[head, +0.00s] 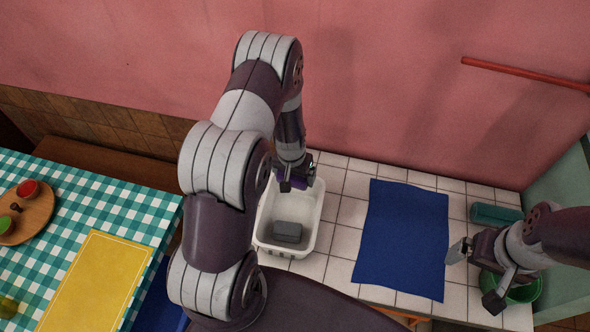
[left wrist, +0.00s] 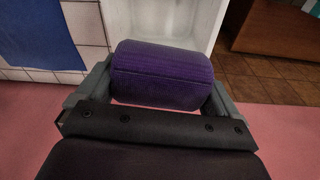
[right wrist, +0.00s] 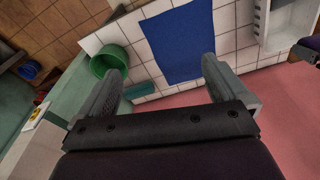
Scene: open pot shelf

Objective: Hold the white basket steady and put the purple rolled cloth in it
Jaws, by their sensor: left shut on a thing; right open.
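The white basket (head: 266,232) stands on the white tiled counter with a grey block (head: 288,231) inside. My left gripper (head: 295,184) is over the back part of the basket, shut on the purple rolled cloth (left wrist: 162,75). In the head view the gripper mostly hides the cloth. In the left wrist view the roll lies crosswise between the fingers, with the white basket wall (left wrist: 180,20) beyond it. My right gripper (head: 476,276) is open and empty at the counter's right side, away from the basket, which also shows in the right wrist view (right wrist: 281,22).
A blue cloth (head: 403,238) lies flat between the basket and my right gripper. A checkered table (head: 85,200) with a yellow mat (head: 97,283) stands at the left. A pink wall rises behind.

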